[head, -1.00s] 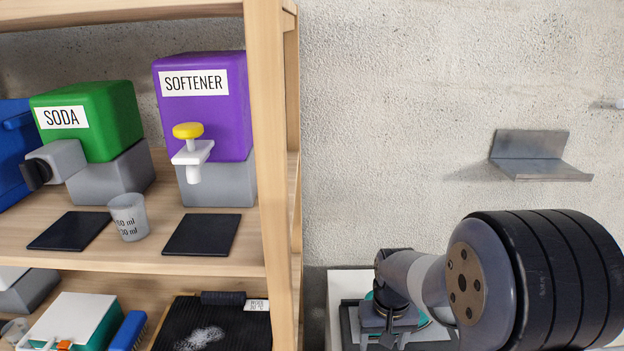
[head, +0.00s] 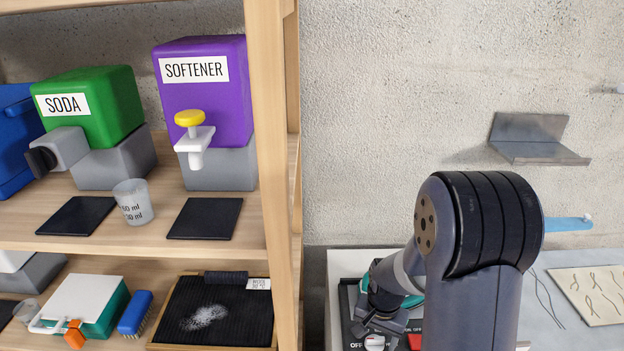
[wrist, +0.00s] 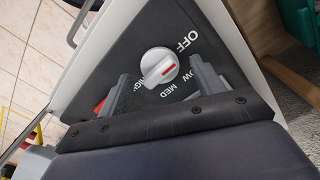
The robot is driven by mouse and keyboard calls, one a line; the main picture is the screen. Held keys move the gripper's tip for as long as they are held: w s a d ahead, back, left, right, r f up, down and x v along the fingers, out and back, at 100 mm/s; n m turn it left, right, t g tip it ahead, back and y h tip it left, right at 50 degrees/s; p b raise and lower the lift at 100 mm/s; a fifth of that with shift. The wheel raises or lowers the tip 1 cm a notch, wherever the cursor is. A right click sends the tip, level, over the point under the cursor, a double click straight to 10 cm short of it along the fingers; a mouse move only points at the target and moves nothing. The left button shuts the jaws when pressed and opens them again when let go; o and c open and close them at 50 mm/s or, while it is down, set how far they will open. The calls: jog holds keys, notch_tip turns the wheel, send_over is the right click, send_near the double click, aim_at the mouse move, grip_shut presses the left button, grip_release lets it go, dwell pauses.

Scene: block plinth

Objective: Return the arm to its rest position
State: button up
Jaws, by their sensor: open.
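My gripper (head: 372,326) is low beside the shelf, above a dark control panel. In the wrist view my gripper (wrist: 165,85) is open, its two grey fingers apart with nothing held between them. A white dial with a red mark (wrist: 158,68) shows beyond the fingers on the black panel (wrist: 205,45) lettered OFF, LOW, MED and HIGH. The dial also shows in the head view (head: 375,343), partly cut by the lower edge. My arm is bent, with its thick dark elbow raised to the right of the gripper.
A wooden shelf (head: 272,130) stands at left, with green SODA (head: 95,110) and purple SOFTENER (head: 205,100) dispensers and a measuring cup (head: 133,202). A metal wall ledge (head: 540,140) is above my arm. A board with loops (head: 590,292) lies at right on the grey worktop.

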jog(key=m+p, duration=0.3)
jog(key=m, duration=0.3)
jog(key=shift+r, duration=0.1)
jog(key=shift+r+b, duration=0.35)
jog(key=shift+r, duration=3.15)
jog(key=shift+s, duration=0.1)
